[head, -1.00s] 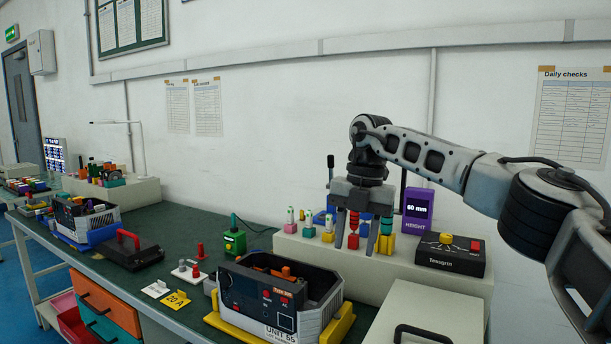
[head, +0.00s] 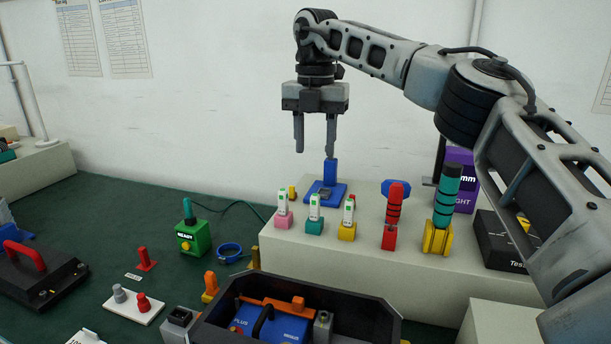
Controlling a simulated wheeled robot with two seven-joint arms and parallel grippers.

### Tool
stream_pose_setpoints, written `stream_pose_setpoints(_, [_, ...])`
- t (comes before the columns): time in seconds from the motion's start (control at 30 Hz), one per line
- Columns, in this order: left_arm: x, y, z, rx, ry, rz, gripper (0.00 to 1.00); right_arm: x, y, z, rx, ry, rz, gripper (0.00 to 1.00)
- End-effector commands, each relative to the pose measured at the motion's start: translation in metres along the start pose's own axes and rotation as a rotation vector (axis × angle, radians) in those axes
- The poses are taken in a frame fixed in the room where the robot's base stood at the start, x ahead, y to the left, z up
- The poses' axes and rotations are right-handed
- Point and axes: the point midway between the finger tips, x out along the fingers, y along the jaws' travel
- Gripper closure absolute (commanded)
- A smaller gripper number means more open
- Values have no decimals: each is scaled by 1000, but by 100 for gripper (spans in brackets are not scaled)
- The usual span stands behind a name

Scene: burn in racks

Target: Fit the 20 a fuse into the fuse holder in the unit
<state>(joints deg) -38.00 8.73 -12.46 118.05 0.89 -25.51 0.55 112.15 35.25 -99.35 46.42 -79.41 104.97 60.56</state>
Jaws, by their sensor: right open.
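Three small white-and-green pieces that look like fuses stand on the raised beige shelf, in a pink holder (head: 283,221), a teal holder (head: 314,227) and a yellow holder (head: 347,232). Their ratings are too small to read, so I cannot tell which is 20 A. The open grey unit (head: 385,317) is at the bottom, cut off by the frame, with a blue block (head: 262,322) marked PLUS and MINUS inside. I cannot make out its fuse holder for certain. My right gripper (head: 315,150) is open and empty, pointing down above the blue stand (head: 328,190). My left gripper is out of view.
Red-handled (head: 394,205) and teal-handled (head: 447,195) tools stand upright on the shelf, right of the fuse-like pieces. A green READY box (head: 193,238), a blue ring (head: 229,253) and a white plate with pegs (head: 134,305) sit on the green bench. A black tester (head: 497,240) is at right.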

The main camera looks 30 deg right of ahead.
Motion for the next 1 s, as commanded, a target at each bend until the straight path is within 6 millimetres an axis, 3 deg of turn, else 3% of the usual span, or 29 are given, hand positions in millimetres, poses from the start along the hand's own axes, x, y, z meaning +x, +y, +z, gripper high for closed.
stream_pose_setpoints(0.17, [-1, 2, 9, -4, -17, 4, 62, 36, -1, 0, 0, 4, -4, 57])
stream_pose_setpoints(0.6, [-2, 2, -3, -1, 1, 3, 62, 118, -1, -1, 1, 3, -3, 57])
stream_pose_setpoints(0.8, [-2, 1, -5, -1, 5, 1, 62, 138, -1, 0, 1, 2, -1, 57])
stream_pose_setpoints(1.0, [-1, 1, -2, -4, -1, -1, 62, 144, 0, 0, 1, 1, 0, 57])
